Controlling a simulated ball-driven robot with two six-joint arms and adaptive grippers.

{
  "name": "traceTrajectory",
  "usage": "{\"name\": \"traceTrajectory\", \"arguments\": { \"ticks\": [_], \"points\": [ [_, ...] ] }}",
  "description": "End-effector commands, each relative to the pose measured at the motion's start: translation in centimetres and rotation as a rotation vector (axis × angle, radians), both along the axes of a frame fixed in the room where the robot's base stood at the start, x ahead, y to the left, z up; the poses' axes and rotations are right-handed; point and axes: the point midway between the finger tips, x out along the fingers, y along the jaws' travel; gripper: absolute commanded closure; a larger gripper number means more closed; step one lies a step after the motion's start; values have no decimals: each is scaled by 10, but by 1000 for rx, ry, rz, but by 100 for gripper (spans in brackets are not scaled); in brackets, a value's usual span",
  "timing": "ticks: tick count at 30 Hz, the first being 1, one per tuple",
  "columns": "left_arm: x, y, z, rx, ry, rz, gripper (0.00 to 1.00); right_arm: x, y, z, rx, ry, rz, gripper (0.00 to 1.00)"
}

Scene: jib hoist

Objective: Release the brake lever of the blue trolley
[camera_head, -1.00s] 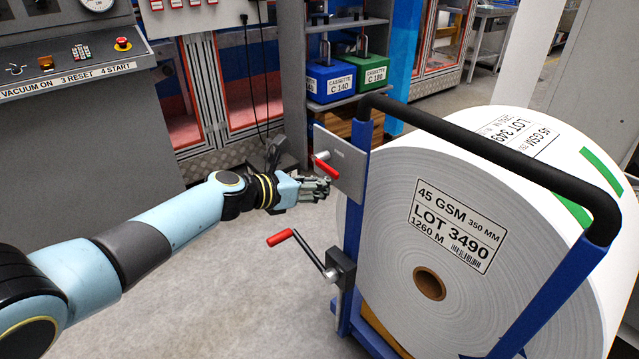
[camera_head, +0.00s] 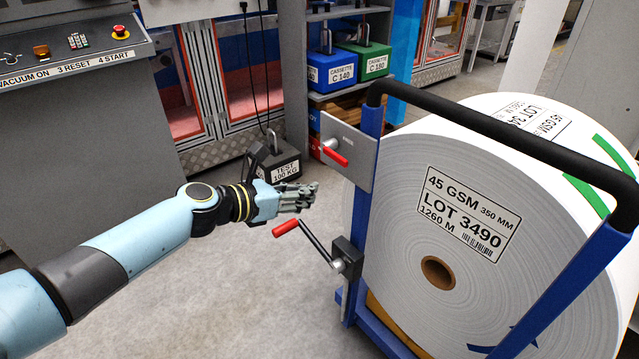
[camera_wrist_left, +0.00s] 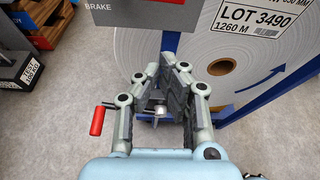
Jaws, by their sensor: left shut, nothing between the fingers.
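The blue trolley (camera_head: 365,170) stands at the right with a large white paper roll (camera_head: 400,200) on it. Its grey brake plate (camera_head: 352,168) is at the upper left of the frame; the word BRAKE on a plate (camera_wrist_left: 125,18) shows in the left wrist view. The brake lever (camera_head: 336,153) has a red grip and slants down to the right. My left gripper (camera_head: 308,195) is shut and empty, left of and below the lever, apart from it. It also shows in the wrist view (camera_wrist_left: 166,68). My right gripper is not in view.
A crank with a red grip (camera_head: 285,227) sticks out from the trolley just below my left gripper. A 100 kg test weight (camera_head: 284,172) stands on the floor behind the gripper. A control console (camera_head: 80,60) is at the left. The floor (camera_head: 230,290) in front is clear.

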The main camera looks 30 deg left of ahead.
Motion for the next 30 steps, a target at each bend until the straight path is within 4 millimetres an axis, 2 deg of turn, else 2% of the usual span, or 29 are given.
{"name": "traceTrajectory", "arguments": {
  "ticks": [3, 8, 25, 28, 30],
  "points": [
    [-16, 7, 6, 5, 0, 0, 100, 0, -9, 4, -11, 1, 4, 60],
    [-26, 11, 10, 1, 0, 0, 100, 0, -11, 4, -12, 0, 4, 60],
    [-27, 11, 10, 0, 1, 0, 100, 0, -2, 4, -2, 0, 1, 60],
    [-34, 8, 0, -8, 14, 1, 100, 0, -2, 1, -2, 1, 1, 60],
    [-46, 3, -21, -18, 49, 8, 100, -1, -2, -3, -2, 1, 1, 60]
  ]
}}
